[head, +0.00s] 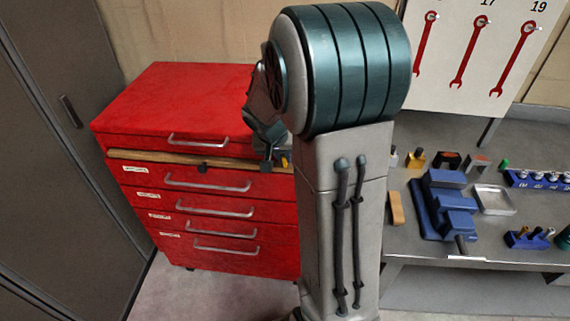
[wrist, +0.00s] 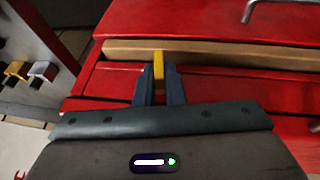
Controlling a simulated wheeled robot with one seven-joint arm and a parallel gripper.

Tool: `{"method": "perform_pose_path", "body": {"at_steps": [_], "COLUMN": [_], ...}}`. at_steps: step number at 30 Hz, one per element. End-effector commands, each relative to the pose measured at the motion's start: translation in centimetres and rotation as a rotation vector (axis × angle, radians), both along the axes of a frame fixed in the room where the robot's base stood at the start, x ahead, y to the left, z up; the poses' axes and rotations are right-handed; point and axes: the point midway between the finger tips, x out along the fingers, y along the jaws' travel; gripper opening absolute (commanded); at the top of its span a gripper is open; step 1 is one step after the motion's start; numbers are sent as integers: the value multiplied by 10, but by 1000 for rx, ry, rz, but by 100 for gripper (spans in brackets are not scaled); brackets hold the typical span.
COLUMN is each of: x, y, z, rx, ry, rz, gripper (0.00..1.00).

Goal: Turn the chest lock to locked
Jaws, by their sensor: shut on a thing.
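The red tool chest (head: 225,120) stands left of my arm in the head view, with several drawers and a wooden strip (head: 150,157) below its top drawer. My gripper (head: 276,163) is at the right end of the chest front, partly hidden by my own arm. In the wrist view, the fingers of my gripper (wrist: 158,82) are shut on a small upright yellow piece (wrist: 158,65), which looks like the lock's tab. The lock body behind the fingers is hidden. The tab stands roughly upright against the wooden strip.
A small dark round part (head: 202,167) sits on the chest front, left of my gripper. A bench (head: 420,240) with a blue vise (head: 445,205) stands to the right. A dark cabinet (head: 60,150) stands at the left. Grey floor lies between.

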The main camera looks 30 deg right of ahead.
Motion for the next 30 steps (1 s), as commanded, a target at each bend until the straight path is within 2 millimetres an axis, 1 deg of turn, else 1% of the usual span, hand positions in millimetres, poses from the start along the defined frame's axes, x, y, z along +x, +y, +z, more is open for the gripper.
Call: {"method": "perform_pose_path", "body": {"at_steps": [1, 11, 30], "x": [2, 4, 8], "y": [2, 5, 11], "z": [-8, -8, -12], "rx": [-26, -213, -712], "ry": [11, 139, 477], "rz": [5, 3, 1], "gripper": [0, 0, 0]}}
